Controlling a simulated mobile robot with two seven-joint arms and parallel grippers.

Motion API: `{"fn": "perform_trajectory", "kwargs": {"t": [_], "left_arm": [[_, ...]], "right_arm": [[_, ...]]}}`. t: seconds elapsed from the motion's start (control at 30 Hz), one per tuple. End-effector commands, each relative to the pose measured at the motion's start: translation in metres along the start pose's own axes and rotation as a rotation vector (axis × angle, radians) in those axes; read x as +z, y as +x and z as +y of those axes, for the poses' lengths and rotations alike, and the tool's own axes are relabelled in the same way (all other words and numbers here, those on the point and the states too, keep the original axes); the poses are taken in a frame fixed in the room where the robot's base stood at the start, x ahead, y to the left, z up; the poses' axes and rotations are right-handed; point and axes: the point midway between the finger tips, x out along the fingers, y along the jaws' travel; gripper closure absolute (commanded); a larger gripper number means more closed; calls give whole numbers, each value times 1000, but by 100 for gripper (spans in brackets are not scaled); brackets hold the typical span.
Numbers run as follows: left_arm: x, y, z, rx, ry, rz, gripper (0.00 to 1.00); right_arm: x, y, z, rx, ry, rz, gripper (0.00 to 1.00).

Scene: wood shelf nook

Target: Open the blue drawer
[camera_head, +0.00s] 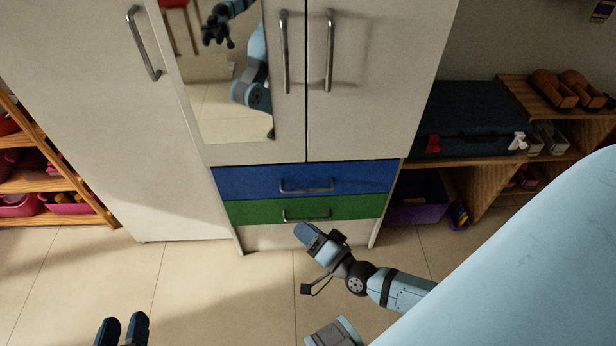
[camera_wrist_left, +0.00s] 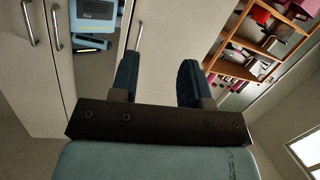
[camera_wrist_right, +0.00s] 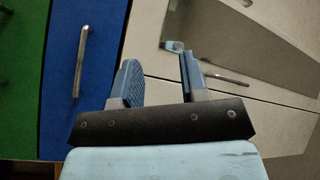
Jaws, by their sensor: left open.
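The blue drawer (camera_head: 250,181) sits in the white cabinet, below its doors, and looks shut. Its metal bar handle (camera_head: 306,187) runs across the middle. In the right wrist view the blue drawer (camera_wrist_right: 58,105) and its upright-looking handle (camera_wrist_right: 80,62) are left of my fingers. My right gripper (camera_head: 320,237) is below the drawers in the head view. Its fingers (camera_wrist_right: 158,75) are apart with nothing between them, and it is clear of the handle. My left gripper (camera_head: 122,329) is open and empty at the lower left, far from the drawer; its fingers show in the left wrist view (camera_wrist_left: 157,78).
A green drawer (camera_head: 260,211) with a similar handle lies directly under the blue one. Cabinet doors (camera_head: 360,90) with long handles and a mirror (camera_head: 228,105) are above. A wooden shelf (camera_head: 490,155) with a dark case (camera_head: 465,115) stands right. The floor (camera_head: 220,290) in front is clear.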

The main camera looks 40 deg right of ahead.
Motion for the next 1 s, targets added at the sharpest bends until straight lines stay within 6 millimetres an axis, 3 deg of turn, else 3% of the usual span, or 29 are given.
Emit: {"fn": "perform_trajectory", "kwargs": {"t": [0.03, 0.1, 0.3, 0.4, 0.67, 1.0], "left_arm": [[27, 8, -1, 17, -4, 26, 57], [35, 10, 2, 39, -12, 57, 57], [50, 13, 11, 94, -30, 131, 57], [53, 13, 14, 112, -35, 155, 57], [54, 12, 18, 131, -42, 167, 57], [80, 17, 15, 142, -36, 84, 57]], "right_arm": [[10, 2, 41, -6, 54, 41, 60], [8, 4, 71, -7, 138, 105, 60], [-3, 7, 144, -3, 327, 271, 60], [-9, 7, 167, 2, 386, 329, 60], [-20, 14, 184, 4, 437, 388, 60], [-43, 74, 190, 2, 435, 387, 60]]}}
